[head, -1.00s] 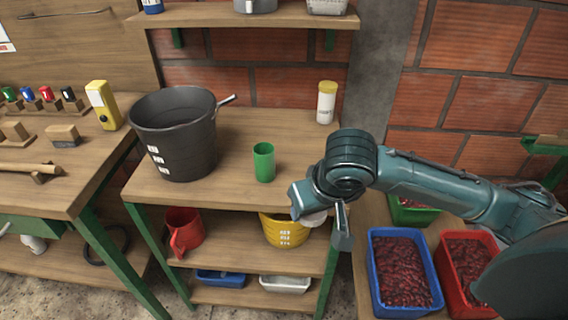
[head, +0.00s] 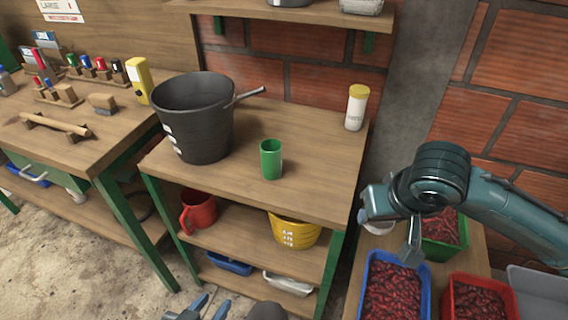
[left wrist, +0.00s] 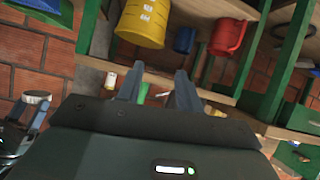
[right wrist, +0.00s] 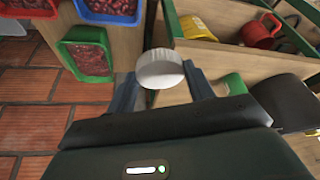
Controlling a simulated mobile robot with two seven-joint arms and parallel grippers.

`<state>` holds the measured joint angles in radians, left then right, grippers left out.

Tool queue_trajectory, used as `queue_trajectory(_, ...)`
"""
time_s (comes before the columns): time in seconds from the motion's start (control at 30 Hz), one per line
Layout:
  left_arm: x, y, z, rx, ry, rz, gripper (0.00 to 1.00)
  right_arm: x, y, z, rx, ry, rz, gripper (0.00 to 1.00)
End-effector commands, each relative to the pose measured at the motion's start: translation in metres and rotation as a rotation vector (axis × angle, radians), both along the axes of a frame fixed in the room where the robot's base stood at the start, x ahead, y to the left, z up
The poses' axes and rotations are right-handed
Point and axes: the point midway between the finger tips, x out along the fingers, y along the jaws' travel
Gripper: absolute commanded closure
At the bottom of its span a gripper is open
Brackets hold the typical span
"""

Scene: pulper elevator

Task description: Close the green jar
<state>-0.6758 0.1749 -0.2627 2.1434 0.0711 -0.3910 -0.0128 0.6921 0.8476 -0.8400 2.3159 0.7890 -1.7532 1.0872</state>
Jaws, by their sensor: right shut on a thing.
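The green jar (head: 271,160) stands upright on the wooden bench, its top open. It also shows in the right wrist view (right wrist: 233,85), and a bit of green shows between the fingers in the left wrist view (left wrist: 143,91). My right gripper (head: 388,232) is shut on a white round lid (right wrist: 161,68), held in the air right of the bench and clear of the jar. My left gripper (head: 207,304) is low at the front, its fingers apart and empty, short of the bench and the jar.
A black bucket (head: 197,120) with a handle stands left of the jar, and a white container with a yellow lid (head: 357,107) stands behind right. The bench around the jar is clear. Blue (head: 394,285) and red (head: 478,298) crates of berries stand below right.

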Motion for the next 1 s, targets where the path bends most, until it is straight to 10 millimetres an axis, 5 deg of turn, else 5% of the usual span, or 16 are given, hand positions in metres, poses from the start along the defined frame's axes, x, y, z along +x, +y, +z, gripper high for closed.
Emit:
queue_trajectory(0.3,0.000,0.000,0.000,0.001,0.000,0.000,0.64,0.000,0.000,0.000,0.000,0.000,0.000,0.68)
queue_trajectory(0.47,0.007,0.000,-0.001,0.002,-0.015,-0.006,0.51,0.010,0.004,-0.002,0.002,-0.001,-0.003,0.68)
queue_trajectory(0.73,0.073,-0.022,0.004,-0.045,-0.153,-0.028,0.28,0.102,0.043,0.000,0.006,-0.005,-0.001,0.68)
queue_trajectory(1.0,0.154,-0.049,0.031,-0.090,-0.333,-0.076,0.28,0.192,0.114,0.027,0.003,-0.006,0.059,0.68)
